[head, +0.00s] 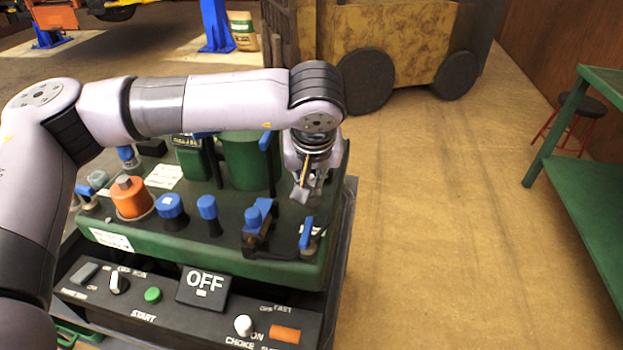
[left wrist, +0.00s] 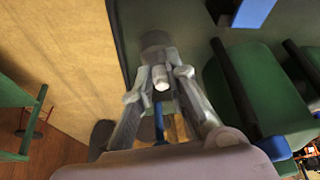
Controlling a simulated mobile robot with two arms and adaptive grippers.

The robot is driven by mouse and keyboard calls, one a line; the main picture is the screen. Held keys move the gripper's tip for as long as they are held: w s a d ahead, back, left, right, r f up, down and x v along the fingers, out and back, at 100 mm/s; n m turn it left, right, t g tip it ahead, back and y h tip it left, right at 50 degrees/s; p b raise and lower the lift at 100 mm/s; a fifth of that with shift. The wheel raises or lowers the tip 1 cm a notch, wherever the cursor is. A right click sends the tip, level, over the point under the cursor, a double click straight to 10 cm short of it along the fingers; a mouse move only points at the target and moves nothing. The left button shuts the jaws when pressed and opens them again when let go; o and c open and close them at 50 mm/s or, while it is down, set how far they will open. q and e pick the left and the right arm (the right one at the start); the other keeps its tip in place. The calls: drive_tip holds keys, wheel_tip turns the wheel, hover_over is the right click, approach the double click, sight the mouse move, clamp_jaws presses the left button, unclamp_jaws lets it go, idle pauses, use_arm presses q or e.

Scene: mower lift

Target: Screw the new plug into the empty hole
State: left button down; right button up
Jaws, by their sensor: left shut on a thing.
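My left gripper (head: 303,192) hangs fingers-down over the back right of the green machine panel (head: 290,262). In the left wrist view its two fingers (left wrist: 158,84) are closed around a small pale grey, rounded piece (left wrist: 160,77), which looks like the plug. A darker grey round part (left wrist: 154,40) shows just beyond the fingertips; I cannot tell if it belongs to the plug or the machine. The empty hole cannot be made out. I cannot tell whether the plug touches the panel. My right gripper is not in view.
Blue knobs (head: 207,207), an orange cap (head: 131,197) and a green cylinder (head: 248,160) stand on the panel near the arm. The floor to the right is clear up to a green shelf (head: 585,205).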

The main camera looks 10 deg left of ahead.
use_arm(q)
drive_tip(key=shift+s+a+f+m, duration=0.1)
drive_tip(key=shift+s+f+m, duration=0.3)
drive_tip(key=shift+f, duration=0.3)
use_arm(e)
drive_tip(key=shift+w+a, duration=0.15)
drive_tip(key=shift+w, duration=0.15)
use_arm(q)
drive_tip(key=shift+b, duration=0.3)
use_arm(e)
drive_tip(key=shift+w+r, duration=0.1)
use_arm(q)
drive_tip(key=shift+m, duration=0.3)
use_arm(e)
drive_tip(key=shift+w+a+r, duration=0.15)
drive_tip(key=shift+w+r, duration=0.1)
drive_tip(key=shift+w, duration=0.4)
use_arm(q)
drive_tip(key=c, duration=1.7)
unclamp_jaws()
drive_tip(key=shift+r, duration=0.1)
drive_tip(key=shift+o, duration=0.9)
drive_tip(key=shift+w+a, duration=0.15)
drive_tip(key=shift+w, duration=0.1)
drive_tip(key=shift+r, duration=0.1)
drive_tip(key=shift+r, duration=0.1)
